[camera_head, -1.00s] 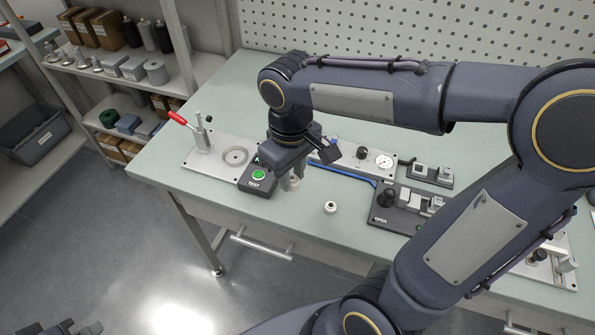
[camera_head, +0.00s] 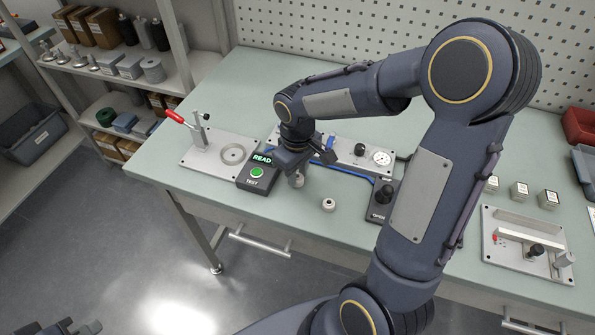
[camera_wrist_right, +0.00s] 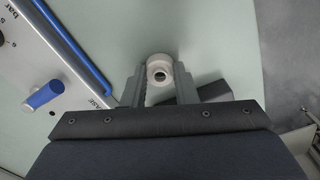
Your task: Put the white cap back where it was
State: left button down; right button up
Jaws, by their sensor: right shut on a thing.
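My right gripper (camera_head: 297,182) points down over the table, just right of the black test box (camera_head: 256,179). In the wrist view its fingers (camera_wrist_right: 159,76) are closed around a small white cap (camera_wrist_right: 158,66) with a dark round hole. I cannot tell whether the cap touches the table. A second white ring-shaped piece (camera_head: 328,204) stands free on the table to the right of the gripper. A grey plate (camera_head: 207,163) at the left carries a round ring seat and a red-handled clamp. My left gripper (camera_head: 80,328) only partly shows at the bottom left edge; its jaw opening is unclear.
The gauge plate (camera_head: 348,151) with blue hose lies behind my right gripper. A black OPEN box (camera_head: 379,212) is partly hidden by my right arm. Several small blocks (camera_head: 519,191) and a metal fixture (camera_head: 500,252) are at the right. The table's front edge is close.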

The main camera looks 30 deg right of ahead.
jog(key=shift+f, duration=0.15)
jog(key=shift+o, duration=1.2)
jog(key=o, duration=0.4)
jog(key=shift+o, duration=0.2)
notch_tip(320, 180, up, 12)
jog(key=s+a+m+t+y, duration=0.2)
jog(key=s, duration=0.6)
jog(key=s+a+f+m+t+y, duration=0.1)
jog(key=s+a+m+t, duration=0.1)
jog(key=s, duration=0.7)
jog(key=shift+f+m+t+y+p, duration=0.25)
jog(key=shift+m+t+y+p, duration=0.2)
jog(key=shift+m+t, duration=0.3)
jog(key=shift+a, duration=0.1)
